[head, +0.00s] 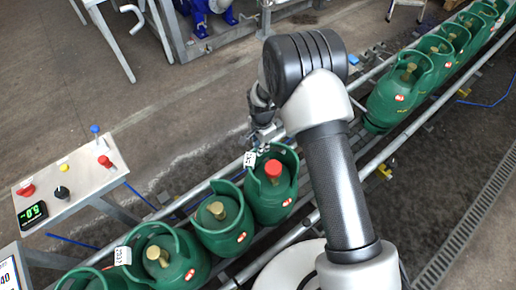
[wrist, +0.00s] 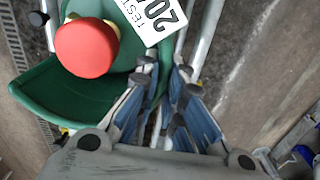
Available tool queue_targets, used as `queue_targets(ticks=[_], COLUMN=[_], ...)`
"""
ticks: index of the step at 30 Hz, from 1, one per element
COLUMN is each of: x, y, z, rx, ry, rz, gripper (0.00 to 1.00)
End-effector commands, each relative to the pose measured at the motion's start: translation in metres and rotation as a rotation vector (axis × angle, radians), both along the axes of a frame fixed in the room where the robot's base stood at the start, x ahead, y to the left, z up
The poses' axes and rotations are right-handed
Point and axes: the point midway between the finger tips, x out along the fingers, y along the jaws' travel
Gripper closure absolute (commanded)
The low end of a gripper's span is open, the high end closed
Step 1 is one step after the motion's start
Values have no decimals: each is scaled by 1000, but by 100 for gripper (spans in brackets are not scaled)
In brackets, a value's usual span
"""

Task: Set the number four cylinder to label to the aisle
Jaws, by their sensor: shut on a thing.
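A green gas cylinder with a red cap (head: 273,180) stands upright on the conveyor in the middle of the head view. It also shows in the wrist view (wrist: 60,105), where its red cap is close to the camera. A white label (wrist: 152,18) with dark print, partly cut off, sits at its collar; it is small in the head view (head: 250,159). My gripper (head: 264,130) is at the far side of this cylinder's collar, its blue-padded fingers (wrist: 166,92) shut on the collar's rim. I cannot read a number four on any cylinder.
Brass-valved cylinders (head: 222,223) (head: 168,256) stand close by at lower left, one with a white label (head: 122,256). Several more (head: 400,92) line the conveyor at upper right, beyond a gap. A control panel (head: 70,180) stands at left; a metal rail (head: 190,206) runs along the conveyor.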

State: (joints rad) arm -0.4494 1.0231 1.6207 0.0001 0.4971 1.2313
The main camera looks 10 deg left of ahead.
Motion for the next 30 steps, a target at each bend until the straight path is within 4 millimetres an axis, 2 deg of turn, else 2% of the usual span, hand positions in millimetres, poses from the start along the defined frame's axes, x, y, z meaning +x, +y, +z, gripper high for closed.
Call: queue_targets(ticks=[6,18,30], x=[12,18,17], y=[-16,-44,-60], z=[1,1,1], rx=[2,0,-2], ry=[-4,-1,1], rz=[-210,-560,-756], gripper=[100,100,100])
